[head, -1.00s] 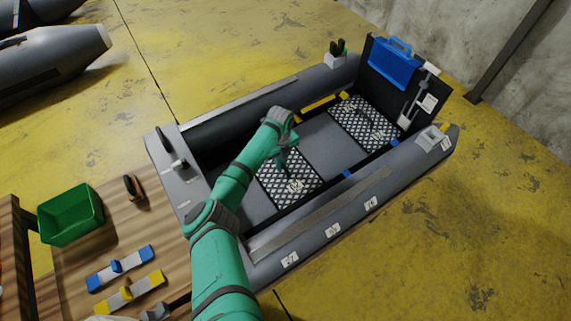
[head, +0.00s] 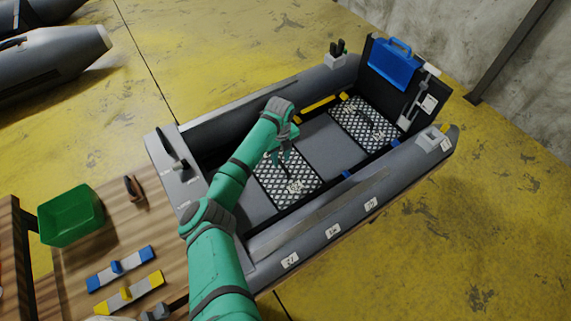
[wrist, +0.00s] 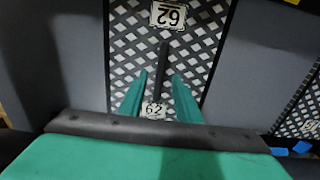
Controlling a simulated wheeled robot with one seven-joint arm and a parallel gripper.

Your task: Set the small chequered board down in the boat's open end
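The near chequered board (head: 296,186), black and white with a "62" label, lies flat on the boat's floor toward the end by the wooden table. A dark upright bar (wrist: 164,62) stands out from it. My gripper (head: 281,160) is over this board with its fingers apart. In the wrist view the fingertips (wrist: 158,78) stand either side of the bar with gaps visible, and a second "62" label (wrist: 153,110) shows between them. The grey boat (head: 325,222) surrounds both. Its left end is partly hidden by my arm.
Another chequered board (head: 362,122) lies farther along the boat, past a bare grey floor panel (head: 326,142). A black end panel holds a blue case (head: 391,62). The wooden table (head: 120,225) at left bears a green bin (head: 70,216) and blue and yellow pieces.

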